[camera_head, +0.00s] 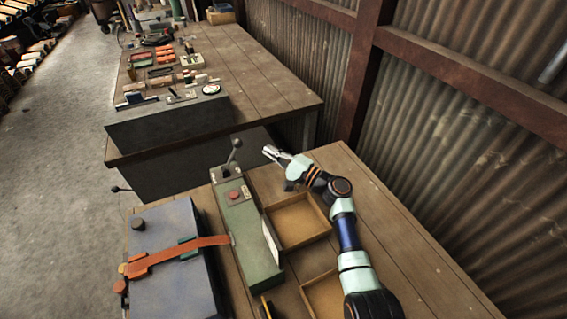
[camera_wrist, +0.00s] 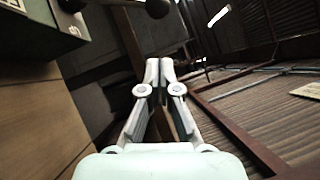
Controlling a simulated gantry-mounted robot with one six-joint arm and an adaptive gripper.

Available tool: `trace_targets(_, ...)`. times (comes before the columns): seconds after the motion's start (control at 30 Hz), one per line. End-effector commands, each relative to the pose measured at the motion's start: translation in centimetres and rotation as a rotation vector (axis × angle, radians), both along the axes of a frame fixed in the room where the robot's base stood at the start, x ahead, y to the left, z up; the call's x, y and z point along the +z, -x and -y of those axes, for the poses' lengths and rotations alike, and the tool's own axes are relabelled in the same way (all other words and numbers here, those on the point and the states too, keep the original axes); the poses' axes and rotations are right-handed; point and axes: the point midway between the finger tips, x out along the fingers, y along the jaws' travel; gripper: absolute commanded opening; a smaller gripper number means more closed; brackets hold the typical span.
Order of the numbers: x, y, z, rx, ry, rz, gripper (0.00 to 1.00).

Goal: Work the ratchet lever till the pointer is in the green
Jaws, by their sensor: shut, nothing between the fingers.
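A lever with a dark ball knob (camera_head: 237,143) stands up from the far end of a long green box (camera_head: 252,240); I take it for the ratchet lever. My gripper (camera_head: 267,151) is just right of the knob, apart from it, shut and empty. In the wrist view the closed fingertips (camera_wrist: 160,66) point past a dark ball knob (camera_wrist: 158,8) at the top edge. Part of the green box (camera_wrist: 40,35) shows at the upper left there. A pale panel (camera_head: 271,240) on the box's right side is seen nearly edge-on. I cannot make out a pointer or green zone.
A red button (camera_head: 234,195) is on the green box. A blue-grey box (camera_head: 175,270) with an orange strap (camera_head: 190,250) stands left. Shallow wooden trays (camera_head: 297,222) lie right, under my arm. Another dark-knobbed rod (camera_head: 116,189) sticks out left. A far bench (camera_head: 260,85) holds tools.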

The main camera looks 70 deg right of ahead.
Motion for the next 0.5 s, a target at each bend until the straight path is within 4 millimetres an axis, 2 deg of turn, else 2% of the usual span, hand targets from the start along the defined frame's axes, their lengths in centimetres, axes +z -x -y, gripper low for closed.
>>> trace_targets(0.1,0.2,-2.5,0.6,0.003,0.002,0.000,0.00)
trace_targets(0.2,1.0,-3.8,-0.5,0.003,0.001,-0.001,0.00)
trace_targets(0.33,1.4,-5.0,-1.1,0.001,0.001,-0.001,0.00)
trace_targets(0.5,1.7,-5.4,-1.4,-0.001,0.001,0.000,0.00)
